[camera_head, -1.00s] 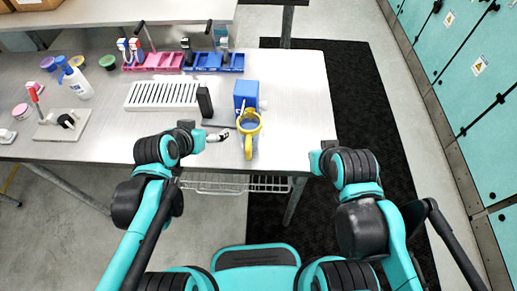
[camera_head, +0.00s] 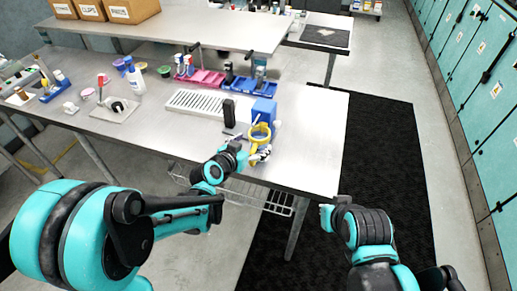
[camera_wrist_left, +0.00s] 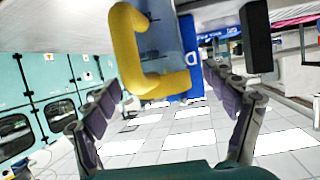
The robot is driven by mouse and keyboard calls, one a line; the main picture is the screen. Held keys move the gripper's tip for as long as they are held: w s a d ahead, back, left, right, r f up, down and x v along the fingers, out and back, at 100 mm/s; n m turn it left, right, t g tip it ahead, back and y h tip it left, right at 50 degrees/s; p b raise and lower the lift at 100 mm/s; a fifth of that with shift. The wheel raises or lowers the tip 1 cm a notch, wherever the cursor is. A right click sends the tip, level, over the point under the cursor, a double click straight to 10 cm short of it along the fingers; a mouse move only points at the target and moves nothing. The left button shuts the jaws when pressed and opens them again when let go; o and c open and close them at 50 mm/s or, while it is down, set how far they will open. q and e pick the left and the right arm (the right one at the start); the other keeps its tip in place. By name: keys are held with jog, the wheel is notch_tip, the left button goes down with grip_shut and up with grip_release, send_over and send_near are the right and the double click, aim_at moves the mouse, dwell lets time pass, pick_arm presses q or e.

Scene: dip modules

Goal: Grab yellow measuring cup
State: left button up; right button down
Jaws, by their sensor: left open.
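The yellow measuring cup (camera_head: 259,127), with a yellow rim and a clear body, stands near the front edge of the table. In the left wrist view, the cup's yellow handle (camera_wrist_left: 128,50) is large and close, ahead of the gap between the two open fingers (camera_wrist_left: 165,115). I see no finger closed on it. The cup's lower part is partly hidden by the gripper in the head view.
A blue box (camera_head: 264,108) stands right behind the cup; it also shows in the left wrist view (camera_wrist_left: 189,60). A black upright block (camera_head: 228,113) and a white slotted rack (camera_head: 195,103) are to the left. The table (camera_head: 318,140) is clear to the right.

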pick_arm(q)
jog(key=b+x, duration=0.1)
jog(key=x, duration=0.3)
jog(key=shift+w+f, duration=0.1)
jog(key=shift+f, duration=0.2)
jog(key=shift+r, duration=0.15)
jog(key=c, duration=1.4)
jog(key=shift+c, duration=0.2)
